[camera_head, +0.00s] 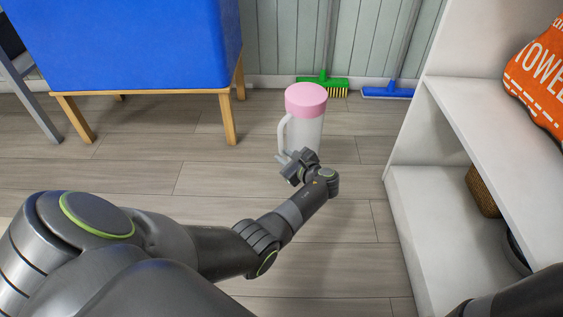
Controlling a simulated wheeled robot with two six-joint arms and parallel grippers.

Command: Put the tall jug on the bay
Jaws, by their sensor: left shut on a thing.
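The tall jug (308,128) has a pink lid, a pale translucent body and a handle on its left side. It is upright near the middle of the view. My left gripper (291,163) is shut on the jug at its lower left, by the handle. My gripper and wrist hide the jug's base, so I cannot tell whether it touches the floor. The white shelf unit (408,180) on the right has open bays, with a low one (440,225) near the floor. Part of my right arm shows at the bottom right; its gripper is out of view.
A woven basket (482,192) and a dark round thing (515,252) sit in the low bay. An orange towel bag (540,80) lies on the shelf above. A blue box on wooden legs (140,45) stands at left. Green (322,84) and blue (388,91) brooms lean at the back wall.

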